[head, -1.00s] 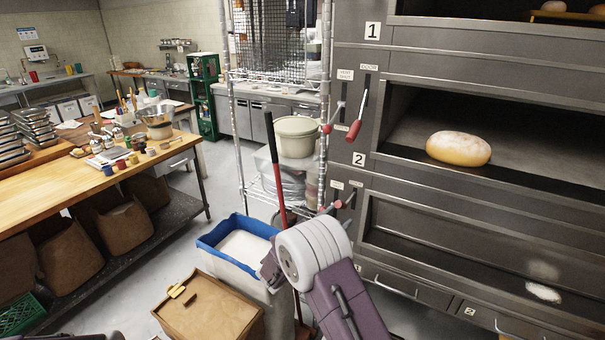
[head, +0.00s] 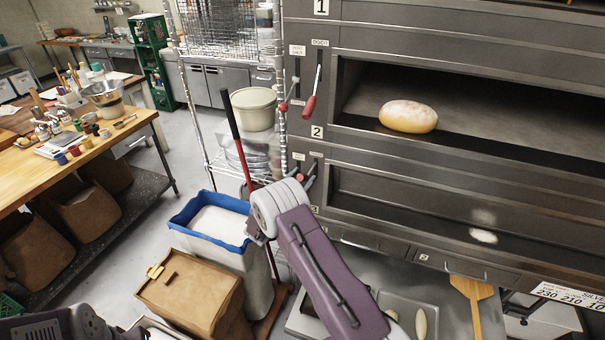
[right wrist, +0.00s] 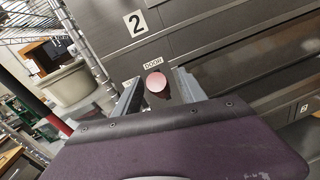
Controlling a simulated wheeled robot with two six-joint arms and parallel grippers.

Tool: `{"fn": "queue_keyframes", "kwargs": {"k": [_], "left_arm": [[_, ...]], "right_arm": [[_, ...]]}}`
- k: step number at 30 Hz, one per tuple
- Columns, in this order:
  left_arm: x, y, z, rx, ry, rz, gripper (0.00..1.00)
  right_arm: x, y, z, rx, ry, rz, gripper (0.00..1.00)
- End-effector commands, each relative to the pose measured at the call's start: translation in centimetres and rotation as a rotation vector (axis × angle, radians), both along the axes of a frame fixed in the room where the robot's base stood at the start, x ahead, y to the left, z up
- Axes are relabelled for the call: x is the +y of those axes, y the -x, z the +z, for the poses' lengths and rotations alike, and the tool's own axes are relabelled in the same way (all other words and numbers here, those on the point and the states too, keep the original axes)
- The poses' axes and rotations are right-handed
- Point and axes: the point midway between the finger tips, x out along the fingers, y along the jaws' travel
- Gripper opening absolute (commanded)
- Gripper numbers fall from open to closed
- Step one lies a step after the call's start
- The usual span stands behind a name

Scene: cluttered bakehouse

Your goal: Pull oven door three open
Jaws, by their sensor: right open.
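Oven door three (head: 430,205) is the steel panel below the open chamber with a loaf. It looks shut, with blurred bright patches on it. Its lever has a round red end (right wrist: 155,82) under a DOOR label in the right wrist view. My right gripper (right wrist: 157,90) is open, its fingers on either side of that red end in the picture; I cannot tell whether they touch it. In the head view my right wrist hides most of this gripper. My left arm shows at the bottom left; its gripper is cut off and unclear.
The loaf (head: 408,116) sits in the chamber above. Another red-handled lever (head: 309,107) hangs higher up. A wire rack with a lidded tub (head: 254,108), a blue-rimmed bin (head: 212,222) and a brown box (head: 190,295) crowd the left. A wooden peel (head: 472,300) is at lower right.

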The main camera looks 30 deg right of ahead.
Motion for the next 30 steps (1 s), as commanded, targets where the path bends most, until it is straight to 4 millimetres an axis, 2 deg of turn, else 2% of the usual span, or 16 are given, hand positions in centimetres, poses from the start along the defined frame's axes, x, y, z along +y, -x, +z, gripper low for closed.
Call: {"fn": "queue_keyframes", "kwargs": {"k": [8,13,30], "left_arm": [[0.00,0.02,0.06,0.000,0.000,0.000,0.36],[0.00,0.01,0.06,0.000,0.000,0.000,0.36],[0.00,0.01,0.08,0.000,0.000,0.000,0.36]], "right_arm": [[-0.26,-0.16,-0.08,0.000,0.000,0.000,0.49],[-0.24,-0.16,-0.07,0.000,0.000,0.000,0.01],[-0.25,-0.15,0.01,-0.002,0.000,-0.001,0.00]]}}
